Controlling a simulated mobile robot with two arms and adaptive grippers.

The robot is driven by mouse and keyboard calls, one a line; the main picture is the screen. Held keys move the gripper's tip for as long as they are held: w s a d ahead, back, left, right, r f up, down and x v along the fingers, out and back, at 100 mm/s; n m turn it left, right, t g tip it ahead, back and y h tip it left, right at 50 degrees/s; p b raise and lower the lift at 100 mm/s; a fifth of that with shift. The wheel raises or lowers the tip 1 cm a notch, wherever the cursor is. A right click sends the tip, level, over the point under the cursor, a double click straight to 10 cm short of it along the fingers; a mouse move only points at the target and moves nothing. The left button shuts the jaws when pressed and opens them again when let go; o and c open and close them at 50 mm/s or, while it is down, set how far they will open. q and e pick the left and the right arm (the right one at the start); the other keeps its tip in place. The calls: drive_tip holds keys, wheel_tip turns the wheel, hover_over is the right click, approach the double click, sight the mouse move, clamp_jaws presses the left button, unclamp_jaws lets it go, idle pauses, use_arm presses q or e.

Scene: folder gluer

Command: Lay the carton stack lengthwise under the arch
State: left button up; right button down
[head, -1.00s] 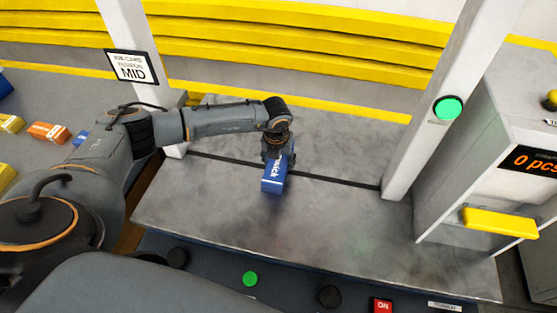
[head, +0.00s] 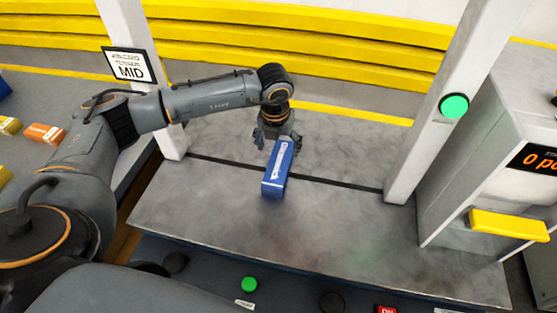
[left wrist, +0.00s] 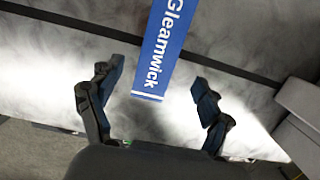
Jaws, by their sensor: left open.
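The blue carton stack (head: 277,172), with white "Gleamwick" lettering in the left wrist view (left wrist: 167,40), lies on the grey table. Its long side crosses the black line (head: 325,180) between the arch's left post (head: 140,80) and right post (head: 440,110), at a slight slant. The arch's top is out of view. My left gripper (head: 279,138) is open just above the far end of the stack in the head view. In the left wrist view its fingers (left wrist: 158,88) are spread to either side of the stack's lettered end, apart from it. My right gripper is not in view.
A machine with a yellow bar (head: 508,225) and a counter stands at the right. Orange (head: 45,133) and other coloured cartons lie on the left surface. Buttons, including a green one (head: 249,284), line the front edge. The grey table (head: 380,240) is otherwise clear.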

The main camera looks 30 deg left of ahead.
use_arm(q)
drive_tip(key=shift+s+r, duration=0.2)
drive_tip(key=shift+r, duration=1.4)
